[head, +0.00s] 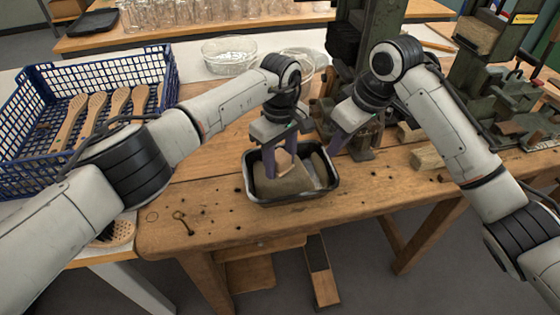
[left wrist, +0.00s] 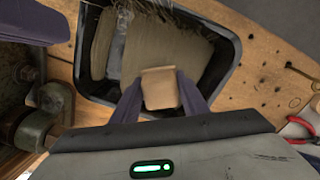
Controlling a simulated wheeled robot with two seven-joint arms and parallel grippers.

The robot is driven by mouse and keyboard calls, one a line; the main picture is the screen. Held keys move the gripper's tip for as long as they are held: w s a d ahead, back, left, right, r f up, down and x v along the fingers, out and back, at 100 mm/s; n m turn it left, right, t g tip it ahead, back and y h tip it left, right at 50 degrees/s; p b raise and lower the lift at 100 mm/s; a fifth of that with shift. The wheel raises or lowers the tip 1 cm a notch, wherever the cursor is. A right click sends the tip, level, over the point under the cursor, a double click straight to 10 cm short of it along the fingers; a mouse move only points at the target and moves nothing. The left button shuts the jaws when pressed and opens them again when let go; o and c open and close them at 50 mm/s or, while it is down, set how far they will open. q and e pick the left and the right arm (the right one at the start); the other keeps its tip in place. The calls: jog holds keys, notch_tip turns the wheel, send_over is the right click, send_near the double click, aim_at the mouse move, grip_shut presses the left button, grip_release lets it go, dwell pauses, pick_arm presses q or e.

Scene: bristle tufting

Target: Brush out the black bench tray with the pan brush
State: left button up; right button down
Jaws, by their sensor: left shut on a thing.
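The black bench tray (head: 282,200) sits on the wooden bench, and its dark wall also shows in the left wrist view (left wrist: 222,72). My left gripper (head: 284,168) reaches down into the tray. In the left wrist view its purple fingers (left wrist: 160,98) are on either side of a light wooden block (left wrist: 160,86), which looks like the pan brush's handle. A wide brown-grey body (left wrist: 165,48) lies beyond it in the tray, with a narrower piece beside it and loose fibres at the far end. My right gripper (head: 345,143) hangs right of the tray; its finger gap is unclear.
A blue crate (head: 85,75) with several wooden brush backs stands left. A glass dish (head: 229,54) is behind. Dark green machinery (head: 490,95) and wood blocks (head: 428,158) stand right. A small metal hook (head: 183,222) lies front left.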

aim_at(283, 188)
jog(key=shift+f, duration=1.65)
jog(key=shift+f, duration=0.8)
dwell(0.7)
pick_arm(q)
jog(key=shift+f, duration=1)
dwell(0.3)
jog(key=shift+s, duration=0.1)
jog(key=shift+s+d+r, duration=0.1)
jog(key=shift+s+d, duration=0.15)
jog(key=shift+s, duration=0.55)
jog(key=shift+s+d, duration=0.2)
jog(key=shift+s, duration=0.65)
jog(key=shift+w+a+f, duration=0.15)
jog(key=shift+w+a, duration=0.1)
jog(key=shift+w, duration=0.6)
jog(key=shift+w+a+f, duration=0.15)
jog(key=shift+w+a, duration=0.1)
jog(key=shift+w, duration=0.6)
pick_arm(e)
jog(key=shift+r, duration=0.1)
pick_arm(q)
jog(key=shift+w+d, duration=0.15)
jog(key=shift+d, duration=0.75)
